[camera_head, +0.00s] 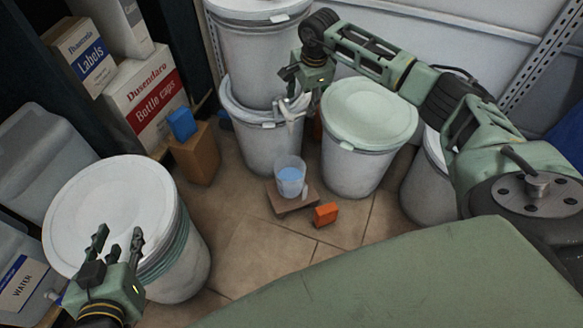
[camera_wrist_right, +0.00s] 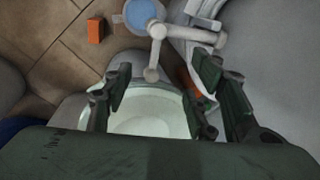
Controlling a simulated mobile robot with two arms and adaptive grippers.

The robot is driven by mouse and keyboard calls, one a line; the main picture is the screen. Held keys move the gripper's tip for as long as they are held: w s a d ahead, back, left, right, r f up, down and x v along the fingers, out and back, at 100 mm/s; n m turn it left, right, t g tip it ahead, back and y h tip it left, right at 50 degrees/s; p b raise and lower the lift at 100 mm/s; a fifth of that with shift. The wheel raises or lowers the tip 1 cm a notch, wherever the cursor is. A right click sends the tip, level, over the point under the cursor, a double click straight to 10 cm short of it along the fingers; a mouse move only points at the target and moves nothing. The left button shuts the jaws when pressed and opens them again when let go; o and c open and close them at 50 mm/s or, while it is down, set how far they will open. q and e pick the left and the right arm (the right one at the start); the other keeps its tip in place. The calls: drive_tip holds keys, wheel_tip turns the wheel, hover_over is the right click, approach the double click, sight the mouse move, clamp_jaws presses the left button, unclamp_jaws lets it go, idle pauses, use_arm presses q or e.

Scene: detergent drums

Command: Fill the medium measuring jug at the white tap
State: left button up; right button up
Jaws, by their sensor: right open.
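A clear measuring jug (camera_head: 290,179) with blue liquid in it stands upright on a low brown block (camera_head: 282,206) on the floor. The liquid reaches well up the jug, but its exact level is hard to read. The white tap (camera_head: 291,113) is on the front of the lower stacked drum (camera_head: 255,140), above the jug. In the right wrist view the tap (camera_wrist_right: 186,34) and the jug (camera_wrist_right: 139,12) show near the top. My right gripper (camera_head: 298,88) is open and close to the tap; contact is unclear. My left gripper (camera_head: 119,243) is open and empty before the left drum.
A pale green-lidded drum (camera_head: 365,113) stands right of the tap, a white-lidded drum (camera_head: 110,205) at left. An orange box (camera_head: 326,214) lies by the block. A blue item (camera_head: 181,124) sits on a brown box (camera_head: 196,155). The tiled floor in front is clear.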

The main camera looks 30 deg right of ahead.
drive_tip(key=shift+r, duration=0.35)
use_arm(q)
drive_tip(key=shift+s+a+f+g+y+p, duration=0.2)
drive_tip(key=shift+s+a+f+g, duration=0.15)
drive_tip(key=shift+s+f+g, duration=0.25)
drive_tip(key=shift+s+a+f+g+y+p, duration=0.1)
drive_tip(key=shift+s+a+f+g+y, duration=0.2)
drive_tip(key=shift+s+f, duration=0.4)
drive_tip(key=shift+w+d, duration=0.1)
use_arm(e)
drive_tip(key=shift+r, duration=0.1)
